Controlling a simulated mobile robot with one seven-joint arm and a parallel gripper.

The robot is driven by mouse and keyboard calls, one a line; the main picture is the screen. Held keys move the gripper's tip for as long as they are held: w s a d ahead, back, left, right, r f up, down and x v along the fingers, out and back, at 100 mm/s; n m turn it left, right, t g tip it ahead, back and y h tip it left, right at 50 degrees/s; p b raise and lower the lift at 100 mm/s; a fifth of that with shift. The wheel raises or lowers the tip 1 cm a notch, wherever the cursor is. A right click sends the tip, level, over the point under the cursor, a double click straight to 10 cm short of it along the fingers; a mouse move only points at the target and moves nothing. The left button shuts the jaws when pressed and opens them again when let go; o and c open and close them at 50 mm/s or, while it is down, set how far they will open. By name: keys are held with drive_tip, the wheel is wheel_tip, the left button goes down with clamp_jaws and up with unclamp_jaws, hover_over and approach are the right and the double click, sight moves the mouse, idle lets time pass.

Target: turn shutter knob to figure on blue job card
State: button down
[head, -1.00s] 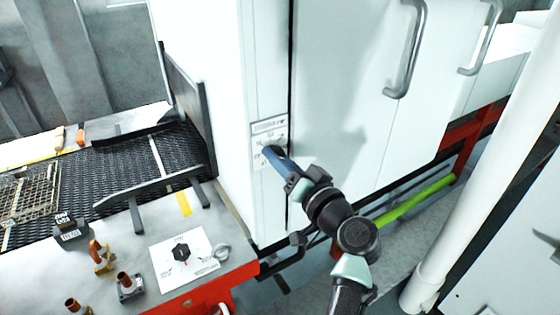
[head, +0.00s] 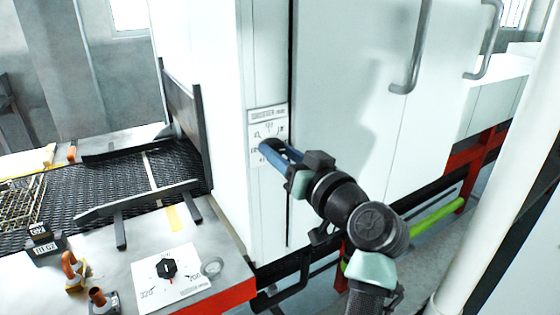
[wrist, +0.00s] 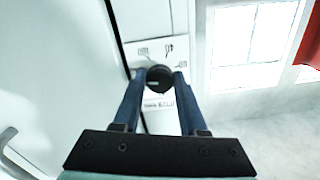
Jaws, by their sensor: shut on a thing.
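A white panel (head: 268,122) with printed marks is fixed on the pale cabinet front, left of the door gap. Its dark round shutter knob (wrist: 158,78) shows in the wrist view between the two blue fingers. My gripper (head: 264,149) is shut on this knob; it also shows in the wrist view (wrist: 160,80). In the head view the fingers hide the knob and the lower part of the panel. The knob's pointer and the panel's figures are too small to read surely. I cannot make out a blue job card in these frames.
A black mesh belt (head: 110,185) runs into the cabinet. Door handles (head: 418,50) stand out right of my arm.

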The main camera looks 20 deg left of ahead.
drive_tip(key=shift+c, duration=2.2)
unclamp_jaws()
drive_tip(key=b+v, duration=0.2)
drive_tip(key=v, duration=1.1)
drive_tip(key=shift+b, duration=0.3)
